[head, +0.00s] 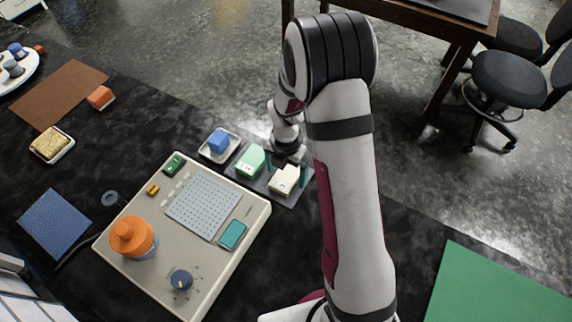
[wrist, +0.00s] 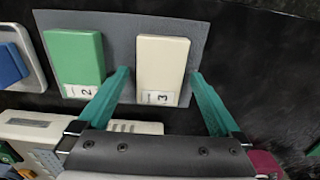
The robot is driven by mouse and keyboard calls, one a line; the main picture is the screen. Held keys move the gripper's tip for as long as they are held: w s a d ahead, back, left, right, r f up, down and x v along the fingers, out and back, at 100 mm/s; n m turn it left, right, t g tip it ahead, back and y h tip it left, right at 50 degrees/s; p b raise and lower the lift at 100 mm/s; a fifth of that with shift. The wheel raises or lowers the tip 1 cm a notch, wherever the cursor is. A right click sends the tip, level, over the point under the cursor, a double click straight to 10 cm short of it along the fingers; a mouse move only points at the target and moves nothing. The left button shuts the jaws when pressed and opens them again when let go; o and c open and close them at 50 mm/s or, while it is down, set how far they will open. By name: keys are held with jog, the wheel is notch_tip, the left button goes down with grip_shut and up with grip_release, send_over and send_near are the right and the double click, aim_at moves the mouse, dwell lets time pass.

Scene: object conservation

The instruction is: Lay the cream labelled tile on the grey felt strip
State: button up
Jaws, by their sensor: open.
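The cream tile (head: 284,180) has a white label reading 3 and lies on the grey felt strip (head: 290,200), towards the strip's right end. In the wrist view the cream tile (wrist: 161,65) also rests over the felt strip (wrist: 121,50). A green tile (head: 250,161) labelled 2 lies on the same strip to its left, apart from it; it shows in the wrist view too (wrist: 75,58). My gripper (wrist: 158,73) is open, its teal fingers on either side of the cream tile, with visible gaps. In the head view my gripper (head: 287,167) is partly hidden.
A green mat (head: 490,290) lies at the right. Dark bare table shows right of the strip.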

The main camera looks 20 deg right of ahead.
aim_at(286, 176)
notch_tip(286, 176, up, 11)
jog(key=s+a+r+m, duration=0.1)
jog(key=s+r+m, duration=0.2)
jog(key=s+m, duration=0.5)
jog(key=s+a+r+m+y, duration=0.1)
jog(key=s+a+r+m, duration=0.1)
jog(key=s+m, duration=0.6)
jog(key=s+a+r+m, duration=0.1)
jog(key=s+r+m, duration=0.3)
jog(key=m, duration=1.2)
jog(key=s, duration=0.4)
jog(key=shift+a+r+m+y, duration=0.2)
jog(key=shift+a+m+y, duration=0.1)
jog(key=shift+a+y, duration=0.1)
